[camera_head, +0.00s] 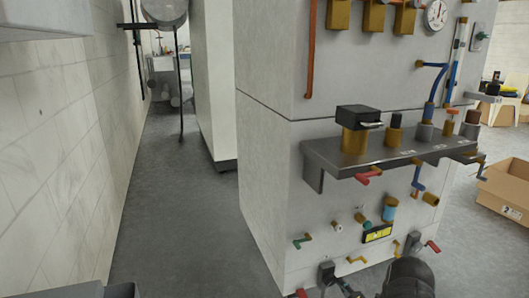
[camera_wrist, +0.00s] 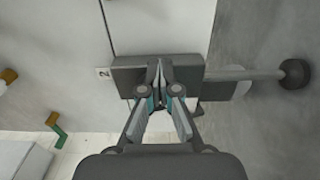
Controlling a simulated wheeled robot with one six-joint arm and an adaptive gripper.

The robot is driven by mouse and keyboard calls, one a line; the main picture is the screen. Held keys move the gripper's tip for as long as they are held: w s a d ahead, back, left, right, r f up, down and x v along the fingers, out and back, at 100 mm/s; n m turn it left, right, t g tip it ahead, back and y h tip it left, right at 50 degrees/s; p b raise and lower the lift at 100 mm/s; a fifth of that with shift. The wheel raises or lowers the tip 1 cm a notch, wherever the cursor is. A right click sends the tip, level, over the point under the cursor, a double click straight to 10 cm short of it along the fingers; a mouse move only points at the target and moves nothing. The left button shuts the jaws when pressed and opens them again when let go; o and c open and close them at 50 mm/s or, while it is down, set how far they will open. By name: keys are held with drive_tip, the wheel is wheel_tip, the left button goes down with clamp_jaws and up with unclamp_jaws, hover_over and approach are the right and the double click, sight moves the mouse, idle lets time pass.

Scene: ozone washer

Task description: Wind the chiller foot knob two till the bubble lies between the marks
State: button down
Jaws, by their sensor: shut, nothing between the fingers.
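In the wrist view my gripper (camera_wrist: 161,72) is shut, with its fingertips together and nothing between them. The tips lie in front of a dark grey foot block (camera_wrist: 127,76) beside a small tag marked 2 (camera_wrist: 104,72). A grey rod (camera_wrist: 235,75) runs right from the block to a dark round foot pad (camera_wrist: 295,74). The fingers cover the block's middle, so I cannot make out a knob or tell whether they touch it. In the head view a yellow level (camera_head: 377,233) in a dark frame sits low on the chiller; its bubble and marks are too small to read.
A dark shelf (camera_head: 330,155) with brass fittings juts from the grey cabinet (camera_head: 265,170) above the level. Small valves, including a green-handled one (camera_head: 302,240) and a red-handled one (camera_head: 432,246), stick out low down. A cardboard box (camera_head: 505,190) stands at right. The left aisle floor (camera_head: 175,220) is clear.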

drive_tip(key=shift+r, duration=0.55)
drive_tip(key=shift+r+b, duration=0.3)
drive_tip(key=shift+b, duration=0.05)
drive_tip(key=shift+a+r, duration=0.1)
drive_tip(key=shift+r, duration=0.25)
drive_tip(key=shift+s+a, duration=0.1)
idle(0.3)
drive_tip(key=d+v, duration=0.1)
drive_tip(key=v, duration=0.5)
drive_tip(key=shift+r+p, duration=0.2)
drive_tip(key=shift+p, duration=0.1)
